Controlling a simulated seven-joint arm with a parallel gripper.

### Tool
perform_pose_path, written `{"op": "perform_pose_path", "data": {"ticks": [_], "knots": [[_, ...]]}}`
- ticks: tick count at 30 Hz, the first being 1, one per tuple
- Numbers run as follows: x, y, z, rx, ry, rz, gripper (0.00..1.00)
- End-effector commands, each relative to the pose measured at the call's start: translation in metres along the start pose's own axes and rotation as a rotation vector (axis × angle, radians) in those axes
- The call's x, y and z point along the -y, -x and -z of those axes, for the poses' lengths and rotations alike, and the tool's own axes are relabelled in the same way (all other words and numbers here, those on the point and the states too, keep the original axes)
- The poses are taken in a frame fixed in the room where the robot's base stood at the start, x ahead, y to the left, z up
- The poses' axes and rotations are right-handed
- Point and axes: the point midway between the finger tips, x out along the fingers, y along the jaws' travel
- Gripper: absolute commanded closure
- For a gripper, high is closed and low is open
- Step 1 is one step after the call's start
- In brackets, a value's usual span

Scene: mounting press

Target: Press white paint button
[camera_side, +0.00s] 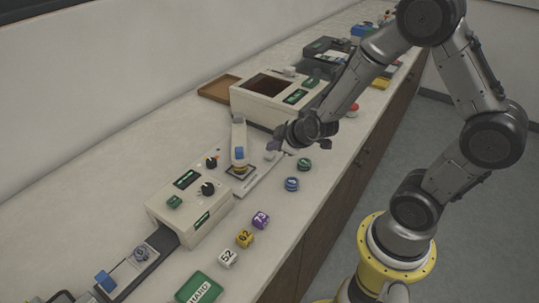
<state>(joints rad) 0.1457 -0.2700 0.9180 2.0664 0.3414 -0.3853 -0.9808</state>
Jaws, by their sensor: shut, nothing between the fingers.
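My gripper (278,145) is dark and shut, with nothing seen between its fingers. It hangs over the counter just right of the small upright press (238,140), which has a blue block and a yellow part on its front. A small pale round piece (270,156), possibly the white paint button, sits just below and left of my fingertips. I cannot tell if the fingertips touch it, and no label is readable on it.
A cream control box (190,207) with knobs and green displays stands at front left. A larger cream machine (278,96) stands behind the press. Green (304,163) and blue (291,184) round pieces and several numbered cubes (245,238) lie along the counter's right side.

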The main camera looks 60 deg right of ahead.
Motion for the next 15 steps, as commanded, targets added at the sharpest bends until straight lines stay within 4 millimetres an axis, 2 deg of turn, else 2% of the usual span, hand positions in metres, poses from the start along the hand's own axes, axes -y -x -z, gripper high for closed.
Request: {"op": "perform_pose_path", "data": {"ticks": [15], "knots": [[-0.021,0.028,0.021,0.000,-0.001,-0.002,1.00]]}}
